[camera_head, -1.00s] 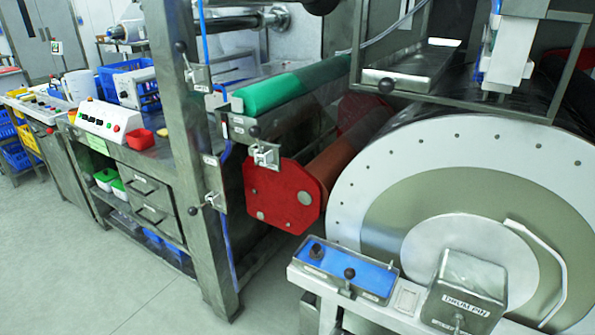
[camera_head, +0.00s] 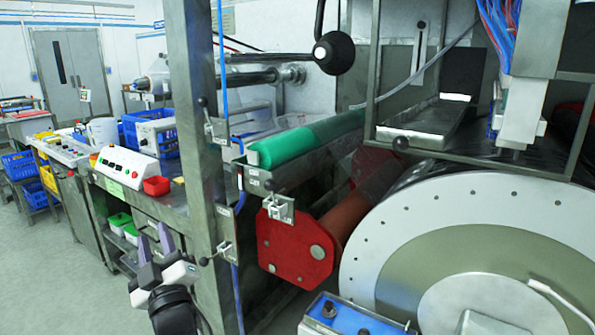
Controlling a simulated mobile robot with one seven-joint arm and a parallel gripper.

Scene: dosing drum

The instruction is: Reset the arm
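My gripper (camera_head: 153,240) is in the lower left of the head view, in front of the steel bench. Its two fingers point up and stand apart, with nothing seen between them. It appears clear of the bench and the machine frame. The large drum (camera_head: 400,230), with a pale rim and an olive ring, fills the lower right.
A steel post (camera_head: 195,120) stands just right of my gripper. A red end plate (camera_head: 300,248), a green roller (camera_head: 300,145) and a blue control box (camera_head: 350,318) lie further right. The bench holds a white control panel (camera_head: 124,166) and a red bin (camera_head: 156,185). Floor (camera_head: 40,270) is open at left.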

